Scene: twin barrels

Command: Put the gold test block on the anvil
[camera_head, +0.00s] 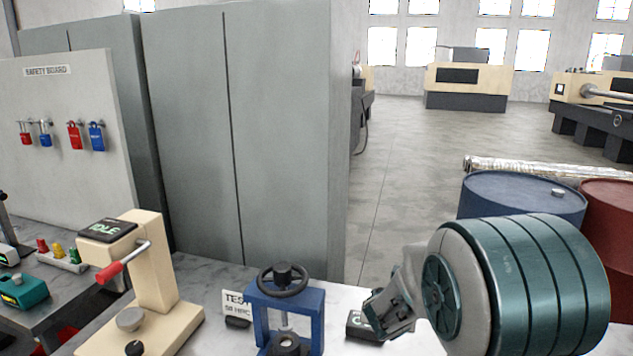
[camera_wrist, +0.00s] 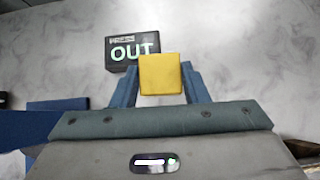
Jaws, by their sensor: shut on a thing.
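The gold test block (camera_wrist: 162,73) is held between the two blue fingers of my gripper (camera_wrist: 160,84) in the wrist view. In the head view my gripper (camera_head: 378,316) is at the lower right of the bench, beside the black OUT box; the block cannot be made out there. A cream tester (camera_head: 150,275) with an IDLE display and a red-handled lever stands at the left. A round grey disc (camera_head: 130,319), which looks like its anvil, sits on its base with nothing on it. My gripper is well to the right of it.
A blue handwheel press (camera_head: 290,305) and a white "TEST 58 HRC" card (camera_head: 237,303) stand between the tester and my gripper. The OUT box (camera_wrist: 133,52) lies just beyond the block in the wrist view. A grey cabinet (camera_head: 280,140) stands behind the bench. Barrels (camera_head: 520,192) are at the right.

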